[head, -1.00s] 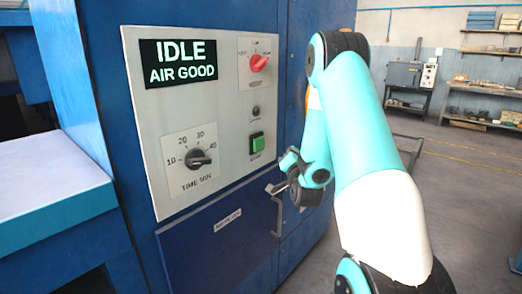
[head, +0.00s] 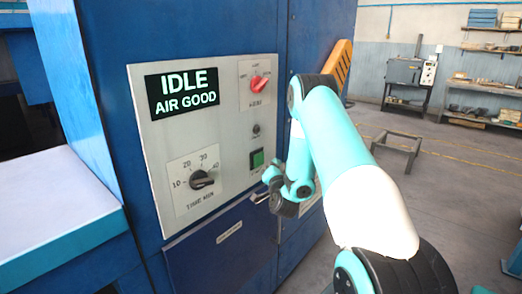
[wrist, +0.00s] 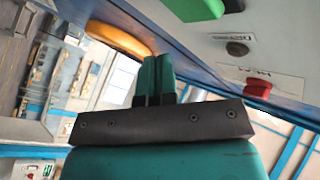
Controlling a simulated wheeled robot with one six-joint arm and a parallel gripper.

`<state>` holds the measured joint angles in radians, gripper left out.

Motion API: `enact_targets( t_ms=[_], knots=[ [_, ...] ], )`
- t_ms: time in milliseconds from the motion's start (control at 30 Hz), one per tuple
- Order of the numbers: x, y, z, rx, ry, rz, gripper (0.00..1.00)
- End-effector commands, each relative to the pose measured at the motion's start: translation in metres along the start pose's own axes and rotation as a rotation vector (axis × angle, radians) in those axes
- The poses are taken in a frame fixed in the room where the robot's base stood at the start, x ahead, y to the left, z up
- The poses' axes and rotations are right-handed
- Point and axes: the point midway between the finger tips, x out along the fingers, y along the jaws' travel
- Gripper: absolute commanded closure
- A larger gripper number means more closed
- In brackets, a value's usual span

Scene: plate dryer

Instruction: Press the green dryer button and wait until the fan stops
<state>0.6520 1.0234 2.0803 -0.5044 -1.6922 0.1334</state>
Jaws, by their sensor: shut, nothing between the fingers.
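The green dryer button (head: 257,158) is on the right side of the grey control panel (head: 147,121). The display (head: 182,94) reads "IDLE AIR GOOD". My gripper (head: 261,197) is shut and empty, just below the green button in the head view and apart from it. In the wrist view, the shut teal fingers (wrist: 154,80) point up the picture, and the green button (wrist: 197,7) is at the top edge, partly cut off. The fan is not visible.
A red selector knob (head: 259,83), a small dark button (head: 256,129) and a black time dial (head: 201,180) are on the panel. Open floor and a low metal frame (head: 392,147) lie to the right.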

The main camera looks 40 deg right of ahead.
Motion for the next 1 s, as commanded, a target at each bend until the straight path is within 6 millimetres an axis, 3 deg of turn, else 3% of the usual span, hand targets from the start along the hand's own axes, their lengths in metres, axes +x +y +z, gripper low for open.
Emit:
enact_targets(
  t_ms=[300,1000],
  knots=[
    [0.017,-0.013,0.009,0.0,0.0,0.0,1.0],
    [0.019,-0.013,0.013,0.0,0.001,0.0,1.0]
  ],
)
